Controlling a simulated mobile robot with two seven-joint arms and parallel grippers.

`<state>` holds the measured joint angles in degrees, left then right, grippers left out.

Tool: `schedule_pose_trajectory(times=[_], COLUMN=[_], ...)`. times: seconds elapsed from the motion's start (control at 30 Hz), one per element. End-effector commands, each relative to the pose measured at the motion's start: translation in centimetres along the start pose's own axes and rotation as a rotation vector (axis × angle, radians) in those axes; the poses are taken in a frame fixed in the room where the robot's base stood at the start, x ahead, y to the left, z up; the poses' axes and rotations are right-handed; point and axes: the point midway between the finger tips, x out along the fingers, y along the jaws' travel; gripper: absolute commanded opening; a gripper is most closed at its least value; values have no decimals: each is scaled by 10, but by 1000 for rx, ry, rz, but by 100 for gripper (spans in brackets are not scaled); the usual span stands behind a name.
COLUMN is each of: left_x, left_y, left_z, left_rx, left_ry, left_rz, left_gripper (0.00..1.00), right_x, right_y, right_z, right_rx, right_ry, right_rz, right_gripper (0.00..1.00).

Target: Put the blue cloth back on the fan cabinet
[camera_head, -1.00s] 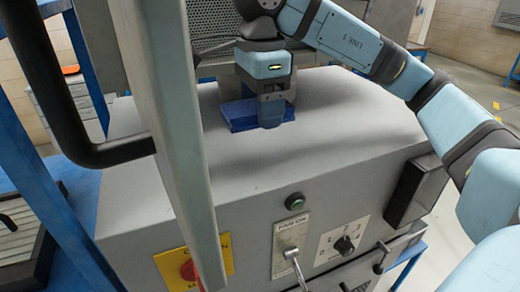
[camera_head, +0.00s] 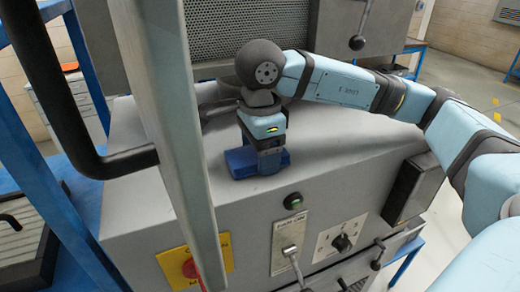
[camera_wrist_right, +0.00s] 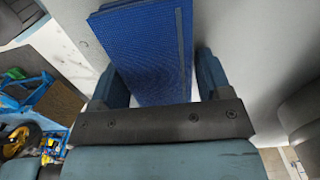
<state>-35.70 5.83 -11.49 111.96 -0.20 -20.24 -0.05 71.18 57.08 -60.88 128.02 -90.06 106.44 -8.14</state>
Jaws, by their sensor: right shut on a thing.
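The blue cloth (camera_head: 240,163), a folded flat pad, is over the grey top of the fan cabinet (camera_head: 340,145), near its front edge. I cannot tell whether it touches the top or is just above it. My right gripper (camera_head: 269,163) points down and is shut on the cloth. In the right wrist view the cloth (camera_wrist_right: 145,50) lies between the two fingers of the gripper (camera_wrist_right: 160,85). My left gripper is not in view.
The cabinet front has a green button (camera_head: 293,201), a lever plate (camera_head: 286,240), a rotary knob (camera_head: 342,242) and a red-and-yellow switch (camera_head: 192,268). A perforated panel (camera_head: 250,30) rises behind. A grey upright post (camera_head: 175,130) with a black handle stands close at left.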

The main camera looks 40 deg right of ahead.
Motion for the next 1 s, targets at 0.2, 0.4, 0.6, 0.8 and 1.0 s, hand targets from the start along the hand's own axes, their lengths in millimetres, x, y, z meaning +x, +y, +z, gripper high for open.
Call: schedule_pose_trajectory(times=[0.2,0.4,0.6,0.8,1.0], left_x=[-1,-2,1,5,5], left_y=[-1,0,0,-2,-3], left_z=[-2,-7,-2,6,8], left_rx=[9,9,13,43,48], left_ry=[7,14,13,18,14], left_rz=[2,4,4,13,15], left_gripper=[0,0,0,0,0], right_x=[1,0,-14,-58,-96], right_y=[0,0,-1,-1,0], right_z=[0,0,1,1,0], right_rx=[0,0,-1,-1,1], right_ry=[0,0,-4,-4,0], right_rz=[0,0,-5,-6,-5], right_gripper=[97,97,97,97,97])
